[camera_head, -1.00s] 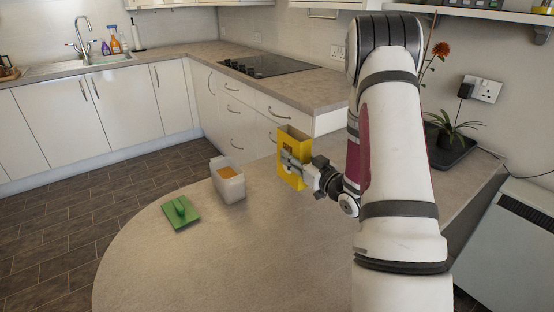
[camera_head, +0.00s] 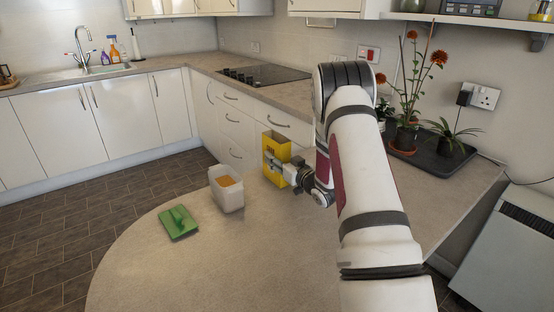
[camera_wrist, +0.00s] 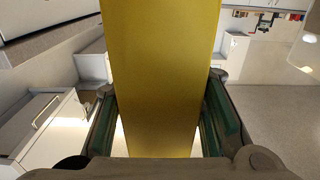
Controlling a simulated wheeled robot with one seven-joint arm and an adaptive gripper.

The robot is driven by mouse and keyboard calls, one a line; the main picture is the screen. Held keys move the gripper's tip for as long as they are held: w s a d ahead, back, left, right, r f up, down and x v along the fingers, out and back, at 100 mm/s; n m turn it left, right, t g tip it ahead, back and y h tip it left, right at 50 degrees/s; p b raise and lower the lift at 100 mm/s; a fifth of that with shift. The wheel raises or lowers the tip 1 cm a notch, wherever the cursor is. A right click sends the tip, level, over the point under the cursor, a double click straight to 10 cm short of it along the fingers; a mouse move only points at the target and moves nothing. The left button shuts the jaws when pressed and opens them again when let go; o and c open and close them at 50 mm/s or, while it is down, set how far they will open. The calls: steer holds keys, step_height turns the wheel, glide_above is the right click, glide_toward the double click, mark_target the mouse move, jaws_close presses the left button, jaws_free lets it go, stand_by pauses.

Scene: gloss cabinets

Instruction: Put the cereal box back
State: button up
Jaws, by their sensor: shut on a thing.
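The yellow cereal box (camera_head: 272,151) is upright at the far side of the rounded table. My gripper (camera_head: 290,174) is shut on it from the right. In the wrist view the cereal box (camera_wrist: 160,75) fills the middle, between the two green-padded fingers of my gripper (camera_wrist: 160,130). I cannot tell whether its base touches the table. A whitish open container (camera_head: 229,197) with orange contents stands left of the box. A green lid with a handle (camera_head: 178,222) lies flat on the table, left of the container.
The rounded table (camera_head: 190,275) has free room at the front. A counter with a black hob (camera_head: 268,75) and white drawers (camera_head: 236,125) stands behind. A dark tray (camera_head: 440,158) with potted flowers is at the right. A shelf (camera_head: 470,14) hangs above it.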

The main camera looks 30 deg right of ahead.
steer(key=shift+f, duration=0.15)
steer(key=o, duration=1.2)
steer(key=shift+f, duration=0.1)
